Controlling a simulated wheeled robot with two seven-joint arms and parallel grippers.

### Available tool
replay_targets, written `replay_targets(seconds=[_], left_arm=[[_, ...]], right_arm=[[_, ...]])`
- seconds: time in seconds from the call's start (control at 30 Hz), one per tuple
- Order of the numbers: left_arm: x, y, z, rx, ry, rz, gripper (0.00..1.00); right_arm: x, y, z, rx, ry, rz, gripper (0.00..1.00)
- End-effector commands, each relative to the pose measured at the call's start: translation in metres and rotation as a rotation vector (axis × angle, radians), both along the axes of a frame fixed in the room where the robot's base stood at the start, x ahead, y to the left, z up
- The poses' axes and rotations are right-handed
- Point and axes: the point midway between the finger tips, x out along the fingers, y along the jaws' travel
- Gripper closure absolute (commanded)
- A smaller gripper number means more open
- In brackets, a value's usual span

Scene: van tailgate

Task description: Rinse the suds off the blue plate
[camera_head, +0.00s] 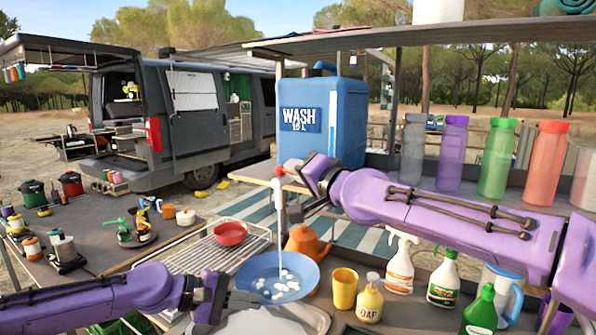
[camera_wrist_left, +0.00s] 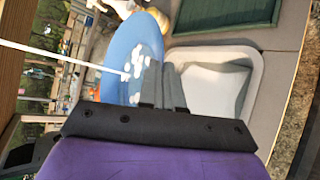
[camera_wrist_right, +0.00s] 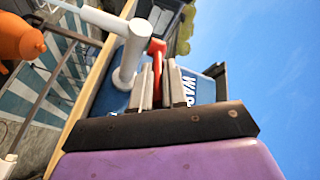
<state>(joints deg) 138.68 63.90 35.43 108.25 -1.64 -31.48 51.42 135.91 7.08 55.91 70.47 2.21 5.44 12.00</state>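The blue plate (camera_head: 287,291) carries several white suds patches (camera_head: 283,275) and is tilted above a pale basin (camera_head: 318,318). My left gripper (camera_head: 247,299) is shut on its rim; the plate also shows in the left wrist view (camera_wrist_left: 122,45). A thin white water stream (camera_head: 280,232) falls from the tap (camera_head: 278,188) onto the plate. The blue WASH tank (camera_head: 345,110) stands behind. My right gripper (camera_head: 290,166) is at the tap's red lever (camera_head: 279,171). In the right wrist view its fingers close around the red lever (camera_wrist_right: 157,47), partly hiding it.
A wire rack (camera_head: 190,258) with a red bowl (camera_head: 231,233) lies left of the plate. Coloured bottles (camera_head: 497,160) line the shelf behind my right arm.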

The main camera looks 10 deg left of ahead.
Motion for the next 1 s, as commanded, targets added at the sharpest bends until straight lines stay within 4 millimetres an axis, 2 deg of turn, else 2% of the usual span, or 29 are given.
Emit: replay_targets(seconds=[0.03, 0.07, 0.33, 0.47, 0.8, 1.0], left_arm=[[0.000, 0.000, 0.001, 0.000, -0.001, 0.000, 1.00], [0.000, 0.000, 0.001, 0.000, -0.001, 0.000, 1.00], [0.000, 0.000, 0.001, 0.000, -0.001, 0.000, 1.00], [0.000, 0.000, 0.001, 0.000, -0.001, 0.000, 1.00], [0.000, 0.000, 0.001, 0.000, -0.001, 0.000, 1.00], [0.000, 0.000, 0.001, 0.000, -0.001, 0.000, 1.00]], right_arm=[[0.000, 0.000, -0.001, 0.000, 0.002, 0.000, 0.71], [0.000, 0.000, -0.001, 0.000, 0.002, 0.000, 0.62], [0.000, 0.000, 0.000, 0.000, 0.000, 0.001, 0.62], [-0.006, -0.007, 0.001, 0.000, 0.000, 0.000, 0.62], [-0.064, -0.063, 0.001, 0.001, 0.000, 0.001, 0.62], [-0.084, -0.081, 0.000, 0.000, 0.001, 0.001, 0.62]])
